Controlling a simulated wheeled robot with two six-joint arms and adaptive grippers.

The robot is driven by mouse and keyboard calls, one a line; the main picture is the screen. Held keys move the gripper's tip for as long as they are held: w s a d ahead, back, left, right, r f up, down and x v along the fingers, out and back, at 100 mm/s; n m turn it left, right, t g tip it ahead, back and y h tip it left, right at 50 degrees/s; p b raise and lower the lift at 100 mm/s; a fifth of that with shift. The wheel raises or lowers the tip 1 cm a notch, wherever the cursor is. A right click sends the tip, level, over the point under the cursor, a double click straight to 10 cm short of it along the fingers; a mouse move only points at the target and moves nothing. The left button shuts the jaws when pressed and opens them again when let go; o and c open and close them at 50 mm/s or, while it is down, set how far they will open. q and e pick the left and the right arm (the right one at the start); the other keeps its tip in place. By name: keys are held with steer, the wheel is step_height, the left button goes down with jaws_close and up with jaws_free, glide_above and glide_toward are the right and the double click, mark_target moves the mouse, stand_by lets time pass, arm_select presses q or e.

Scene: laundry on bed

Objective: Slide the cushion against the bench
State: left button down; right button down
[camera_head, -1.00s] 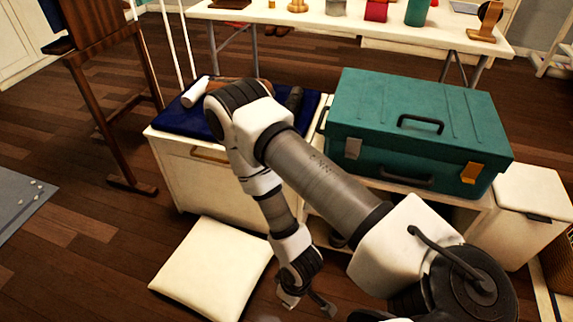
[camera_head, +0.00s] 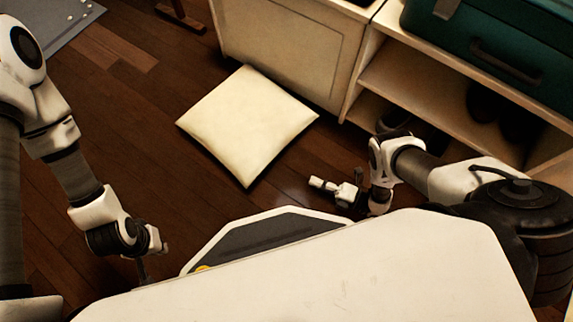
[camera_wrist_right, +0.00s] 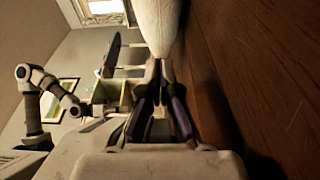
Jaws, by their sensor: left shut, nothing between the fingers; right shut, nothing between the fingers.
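The cushion (camera_head: 247,122) is cream, square and flat on the dark wooden floor. Its far edge runs close along the foot of the cream bench (camera_head: 285,55); I cannot tell if they touch. My right gripper (camera_head: 316,183) is shut and empty, low over the floor, to the right of the cushion's near side, with a gap between. In the right wrist view the shut fingertips (camera_wrist_right: 158,64) point at the pale cushion (camera_wrist_right: 156,22). My left gripper (camera_head: 150,262) is shut and empty, at the lower left, well away from the cushion.
The bench has open shelves (camera_head: 410,70) at the right, with dark items on the lower one. A teal case (camera_head: 500,35) sits on top. A grey mat (camera_head: 55,22) lies at the far left. The floor left of the cushion is clear.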

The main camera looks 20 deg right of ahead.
mark_target(278, 156)
steer(key=shift+s+f, duration=0.25)
steer(key=shift+s, duration=0.05)
steer(key=b+x, duration=0.3)
steer(key=x, duration=0.6)
steer(key=shift+w+a+f, duration=0.15)
steer(key=shift+a, duration=0.1)
steer(key=w+b, duration=0.1)
steer(key=w, duration=0.1)
steer(key=w+b, duration=0.1)
steer(key=shift+w+a, duration=0.2)
steer(key=shift+w, duration=0.15)
steer(key=shift+w+r, duration=0.25)
steer(key=shift+w, duration=0.05)
steer(key=shift+w+a+b, duration=0.1)
steer(key=shift+w+b, duration=0.2)
steer(key=shift+w, duration=0.7)
steer(key=shift+s, duration=0.1)
